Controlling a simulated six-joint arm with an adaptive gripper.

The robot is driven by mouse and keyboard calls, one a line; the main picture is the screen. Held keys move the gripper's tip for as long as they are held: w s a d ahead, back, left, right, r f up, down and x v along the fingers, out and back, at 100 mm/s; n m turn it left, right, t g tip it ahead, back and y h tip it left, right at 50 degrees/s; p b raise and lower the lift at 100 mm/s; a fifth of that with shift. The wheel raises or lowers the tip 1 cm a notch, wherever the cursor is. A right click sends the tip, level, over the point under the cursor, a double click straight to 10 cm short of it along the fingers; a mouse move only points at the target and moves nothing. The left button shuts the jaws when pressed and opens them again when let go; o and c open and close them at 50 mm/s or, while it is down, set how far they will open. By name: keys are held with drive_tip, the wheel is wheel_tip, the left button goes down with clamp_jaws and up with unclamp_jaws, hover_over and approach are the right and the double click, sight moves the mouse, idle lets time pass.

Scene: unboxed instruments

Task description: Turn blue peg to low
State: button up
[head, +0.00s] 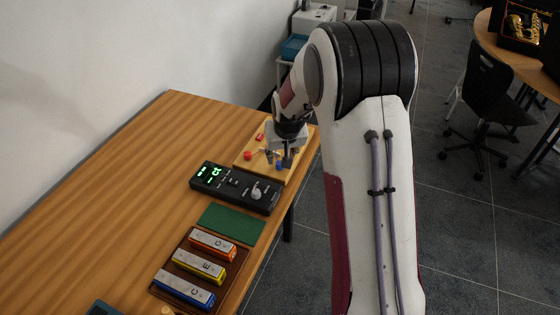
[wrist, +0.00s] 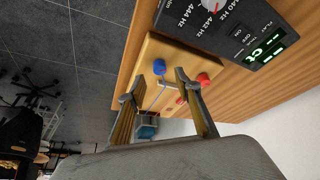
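The blue peg (head: 279,165) stands on a light wooden board (head: 247,168) at the table's right end. In the wrist view the blue peg (wrist: 159,67) shows just beyond the gap between my fingertips, with a thin blue line running down from it. My gripper (head: 286,157) is over the board, close to the blue peg. In the wrist view my gripper (wrist: 160,83) is open, its two fingers apart with nothing held between them. I cannot tell how far the fingertips are above the peg.
A red peg (wrist: 203,79) stands on the board to the right of the blue one. A black device (head: 234,187) with a green display and a knob lies close beside the board. A green mat (head: 231,224) and a tray of coloured bars (head: 207,268) lie nearer. The table's left part is clear.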

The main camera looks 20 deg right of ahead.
sight(279, 163)
drive_tip(key=shift+x, duration=2.15)
clamp_jaws()
